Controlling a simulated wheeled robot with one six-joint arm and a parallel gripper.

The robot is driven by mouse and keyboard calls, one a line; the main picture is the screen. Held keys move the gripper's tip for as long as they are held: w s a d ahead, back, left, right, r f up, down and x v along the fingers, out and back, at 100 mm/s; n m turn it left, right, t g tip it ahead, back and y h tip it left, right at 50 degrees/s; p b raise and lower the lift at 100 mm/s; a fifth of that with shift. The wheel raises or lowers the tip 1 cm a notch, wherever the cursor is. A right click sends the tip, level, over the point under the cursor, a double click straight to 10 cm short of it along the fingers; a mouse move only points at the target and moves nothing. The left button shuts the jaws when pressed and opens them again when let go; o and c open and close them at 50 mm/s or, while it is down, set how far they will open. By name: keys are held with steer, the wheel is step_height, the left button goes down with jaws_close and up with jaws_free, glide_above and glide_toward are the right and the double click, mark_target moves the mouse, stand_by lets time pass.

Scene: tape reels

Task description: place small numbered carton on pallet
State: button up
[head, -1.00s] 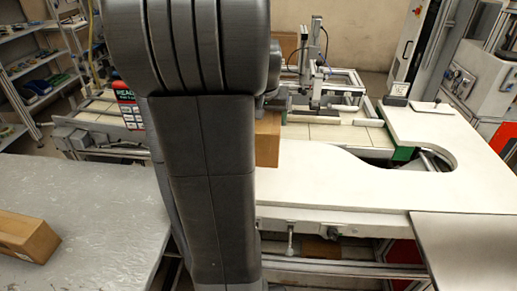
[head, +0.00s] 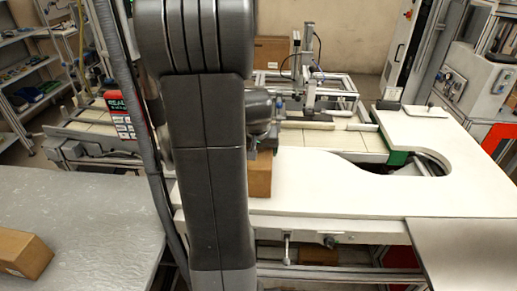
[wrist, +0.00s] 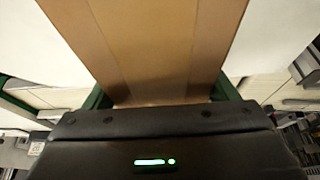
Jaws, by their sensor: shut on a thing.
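My gripper (head: 265,147) is shut on a brown carton (head: 259,177), which shows below it, partly hidden behind my arm. The carton is over or on the white tabletop (head: 335,190); I cannot tell whether it touches. In the wrist view the carton (wrist: 150,45) fills the upper middle, directly in front of my dark gripper body (wrist: 160,118). No number is readable on it. I cannot make out a pallet in either view.
A second brown carton (head: 22,254) lies on the grey table (head: 85,220) at left. A conveyor with a metal fixture (head: 308,85) stands behind the white tabletop, which has a rounded cutout at right. A grey panel (head: 470,255) is at front right.

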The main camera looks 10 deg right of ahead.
steer(key=shift+f, duration=0.1)
steer(key=o, duration=1.3)
